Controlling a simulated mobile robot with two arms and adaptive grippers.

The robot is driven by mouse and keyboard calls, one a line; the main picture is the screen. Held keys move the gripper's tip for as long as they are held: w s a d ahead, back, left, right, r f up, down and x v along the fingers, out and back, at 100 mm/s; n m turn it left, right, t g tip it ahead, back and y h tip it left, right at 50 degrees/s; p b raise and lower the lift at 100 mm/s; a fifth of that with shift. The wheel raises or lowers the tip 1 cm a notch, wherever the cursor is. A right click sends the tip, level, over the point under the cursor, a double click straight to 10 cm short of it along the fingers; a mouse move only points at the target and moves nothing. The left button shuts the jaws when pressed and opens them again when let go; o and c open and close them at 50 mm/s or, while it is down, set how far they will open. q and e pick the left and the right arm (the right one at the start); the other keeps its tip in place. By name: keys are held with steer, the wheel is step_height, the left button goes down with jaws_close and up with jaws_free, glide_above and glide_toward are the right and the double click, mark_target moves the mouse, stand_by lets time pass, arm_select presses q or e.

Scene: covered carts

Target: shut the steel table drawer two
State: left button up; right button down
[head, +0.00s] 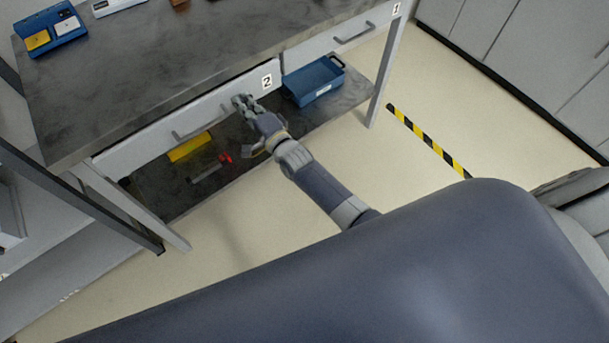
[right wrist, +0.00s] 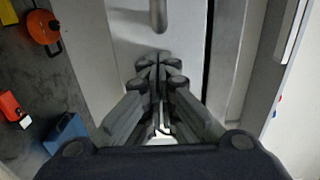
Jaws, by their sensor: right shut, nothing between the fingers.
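Drawer two is the light grey front (head: 150,144) with the "2" label (head: 267,81), under the dark tabletop of the steel table (head: 190,55). Its bar handle (head: 200,125) is left of my right gripper (head: 240,101). The drawer front looks near the tabletop edge; I cannot tell how far it stands out. My right gripper is shut and empty, at the drawer front between handle and label. In the right wrist view, the closed fingertips (right wrist: 158,62) point at the pale front, with the handle (right wrist: 158,15) beyond them. Contact is unclear. My left gripper is out of view.
Drawer one (head: 340,40) is at the right. The lower shelf (head: 155,200) holds a blue bin (head: 314,82), a yellow item (head: 190,147) and a red-and-grey tool (head: 211,170). A blue case (head: 50,32) sits on top. Floor with striped tape (head: 428,140) is clear at right.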

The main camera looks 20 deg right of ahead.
mark_target(238, 95)
steer(key=x, duration=0.2)
steer(key=shift+w+a+b, duration=0.1)
steer(key=shift+w+b, duration=0.3)
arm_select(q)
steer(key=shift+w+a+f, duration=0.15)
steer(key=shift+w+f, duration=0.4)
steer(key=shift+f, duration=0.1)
arm_select(e)
steer(key=shift+r, duration=0.2)
steer(key=shift+w+r, duration=0.1)
steer(key=shift+r, duration=0.05)
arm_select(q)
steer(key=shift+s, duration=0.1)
